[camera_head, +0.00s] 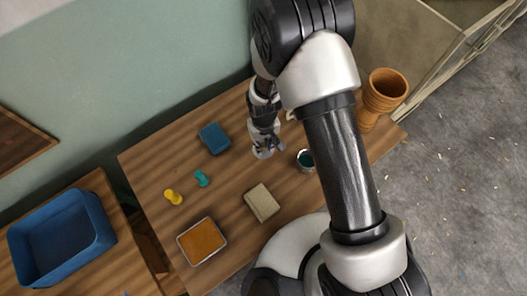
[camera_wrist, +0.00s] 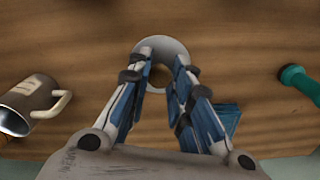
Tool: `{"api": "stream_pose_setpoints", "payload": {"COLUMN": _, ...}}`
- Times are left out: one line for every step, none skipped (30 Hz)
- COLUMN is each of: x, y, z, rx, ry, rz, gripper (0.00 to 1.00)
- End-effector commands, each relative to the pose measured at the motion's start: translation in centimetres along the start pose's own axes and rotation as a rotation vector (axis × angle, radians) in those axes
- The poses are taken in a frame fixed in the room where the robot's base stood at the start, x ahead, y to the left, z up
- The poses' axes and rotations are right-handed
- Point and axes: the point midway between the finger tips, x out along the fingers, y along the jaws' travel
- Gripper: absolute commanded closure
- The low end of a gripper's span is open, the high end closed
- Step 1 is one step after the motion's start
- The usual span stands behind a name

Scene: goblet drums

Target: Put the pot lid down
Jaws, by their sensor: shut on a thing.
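The pot lid (camera_wrist: 172,46) shows in the wrist view as a pale grey round piece with a brownish centre, at and beyond my fingertips. My gripper (camera_wrist: 160,82) is shut on it, and the fingers hide part of it. In the head view my gripper (camera_head: 265,148) points down over the wooden table, between the blue block and the mug. The lid is small and hard to make out there. I cannot tell whether it touches the table.
A blue block (camera_head: 214,138), teal piece (camera_head: 202,179), yellow piece (camera_head: 173,197), beige block (camera_head: 262,203) and orange-filled tray (camera_head: 202,241) share the table. A goblet drum (camera_head: 384,92) stands right.

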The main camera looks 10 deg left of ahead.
Motion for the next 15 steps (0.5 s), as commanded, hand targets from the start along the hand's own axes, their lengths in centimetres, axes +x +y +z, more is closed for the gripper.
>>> {"api": "stream_pose_setpoints", "payload": {"x": 0.7, "y": 0.0, "z": 0.0, "rx": 0.000, "ry": -0.001, "rz": 0.000, "gripper": 1.00}}
{"api": "stream_pose_setpoints", "payload": {"x": 0.8, "y": 0.0, "z": 0.0, "rx": 0.000, "ry": 0.000, "rz": 0.000, "gripper": 1.00}}
{"api": "stream_pose_setpoints", "payload": {"x": 1.0, "y": 0.0, "z": -0.1, "rx": 0.000, "ry": 0.001, "rz": 0.000, "gripper": 1.00}}
{"api": "stream_pose_setpoints", "payload": {"x": 1.1, "y": 0.0, "z": -0.1, "rx": 0.000, "ry": 0.001, "rz": 0.000, "gripper": 1.00}}
{"api": "stream_pose_setpoints", "payload": {"x": 1.3, "y": 0.0, "z": -0.1, "rx": 0.000, "ry": 0.001, "rz": 0.000, "gripper": 1.00}}
{"api": "stream_pose_setpoints", "payload": {"x": 1.6, "y": 0.0, "z": 0.0, "rx": 0.000, "ry": 0.001, "rz": 0.000, "gripper": 1.00}}
{"api": "stream_pose_setpoints", "payload": {"x": 2.0, "y": 0.0, "z": 0.0, "rx": 0.000, "ry": 0.000, "rz": 0.000, "gripper": 1.00}}
{"api": "stream_pose_setpoints", "payload": {"x": 2.4, "y": 0.0, "z": 0.0, "rx": 0.000, "ry": -0.001, "rz": 0.000, "gripper": 1.00}}
{"api": "stream_pose_setpoints", "payload": {"x": 3.1, "y": 0.0, "z": 0.0, "rx": 0.000, "ry": -0.001, "rz": 0.000, "gripper": 1.00}}
{"api": "stream_pose_setpoints", "payload": {"x": 3.6, "y": 0.0, "z": 0.0, "rx": 0.000, "ry": -0.001, "rz": 0.000, "gripper": 1.00}}
{"api": "stream_pose_setpoints", "payload": {"x": 4.1, "y": 0.0, "z": 0.0, "rx": 0.000, "ry": -0.002, "rz": 0.000, "gripper": 1.00}}
{"api": "stream_pose_setpoints", "payload": {"x": 4.7, "y": 0.0, "z": 0.0, "rx": 0.000, "ry": -0.001, "rz": 0.000, "gripper": 1.00}}
{"api": "stream_pose_setpoints", "payload": {"x": 5.0, "y": 0.0, "z": 0.0, "rx": 0.000, "ry": 0.000, "rz": 0.000, "gripper": 1.00}}
{"api": "stream_pose_setpoints", "payload": {"x": 5.3, "y": 0.0, "z": 0.0, "rx": 0.000, "ry": 0.000, "rz": 0.000, "gripper": 1.00}}
{"api": "stream_pose_setpoints", "payload": {"x": 5.4, "y": 0.0, "z": 0.0, "rx": 0.000, "ry": 0.001, "rz": 0.000, "gripper": 1.00}}
